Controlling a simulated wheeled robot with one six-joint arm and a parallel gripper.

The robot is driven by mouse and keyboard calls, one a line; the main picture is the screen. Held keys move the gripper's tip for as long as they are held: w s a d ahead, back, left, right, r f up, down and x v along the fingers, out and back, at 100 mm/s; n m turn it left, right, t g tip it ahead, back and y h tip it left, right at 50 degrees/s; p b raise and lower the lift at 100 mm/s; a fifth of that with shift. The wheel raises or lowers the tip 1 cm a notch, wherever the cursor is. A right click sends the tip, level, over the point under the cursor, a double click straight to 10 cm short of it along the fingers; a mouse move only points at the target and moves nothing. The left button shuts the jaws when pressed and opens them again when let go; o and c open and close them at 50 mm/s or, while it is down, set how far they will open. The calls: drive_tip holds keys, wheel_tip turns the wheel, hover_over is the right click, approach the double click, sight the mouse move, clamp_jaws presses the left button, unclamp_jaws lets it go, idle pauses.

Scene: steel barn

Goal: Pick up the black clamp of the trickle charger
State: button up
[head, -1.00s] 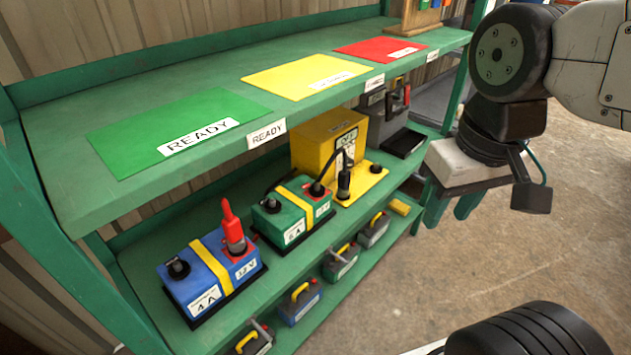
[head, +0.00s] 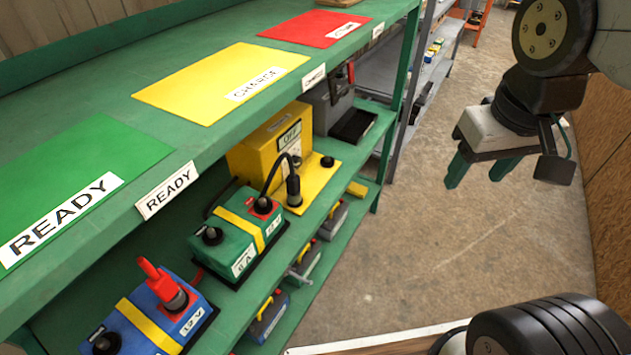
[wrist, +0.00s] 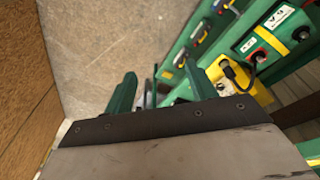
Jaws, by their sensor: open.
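A black clamp (head: 293,188) stands upright on the yellow base of a yellow box labelled OFF (head: 272,145), on the middle shelf. A black cable arches from its top toward the green battery (head: 238,235). I cannot tell where the cable ends. In the wrist view the dark clamp (wrist: 229,70) shows small over the yellow base. A red clamp (head: 165,284) sits on the blue battery (head: 150,320). My gripper (head: 481,173) is open and empty, right of the shelving and apart from it. Its fingers (wrist: 157,92) also show in the wrist view.
The green upper shelf (head: 215,150) overhangs the batteries and yellow box. Small batteries line the lower shelf. A grey case (head: 330,105) stands behind the box. The concrete floor (head: 450,250) is clear.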

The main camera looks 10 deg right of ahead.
drive_tip(key=w+a+f+n+t, duration=0.15)
drive_tip(key=w+f, duration=0.25)
drive_tip(key=w, duration=0.4)
drive_tip(key=w+a+f+n+t+y, duration=0.15)
drive_tip(key=w+f, duration=0.25)
drive_tip(key=w, duration=0.4)
drive_tip(key=w+a+f+n+t+h, duration=0.15)
drive_tip(key=w+f, duration=0.25)
drive_tip(key=w, duration=0.5)
drive_tip(key=n+t+y, duration=0.2)
drive_tip(key=n+y, duration=0.4)
drive_tip(key=y, duration=0.5)
approach(288, 179)
drive_tip(key=w+f, duration=0.1)
drive_tip(key=w+a+f, duration=0.1)
drive_tip(key=w, duration=0.1)
drive_tip(key=shift+w+a+f, duration=0.15)
drive_tip(key=shift+a+f, duration=0.05)
drive_tip(key=shift+f, duration=0.15)
drive_tip(key=shift+a+f+g, duration=0.15)
drive_tip(key=shift+a+g, duration=0.1)
drive_tip(key=shift+a, duration=0.05)
drive_tip(key=x, duration=0.7)
drive_tip(key=shift+w+a, duration=0.1)
drive_tip(key=shift+w, duration=0.2)
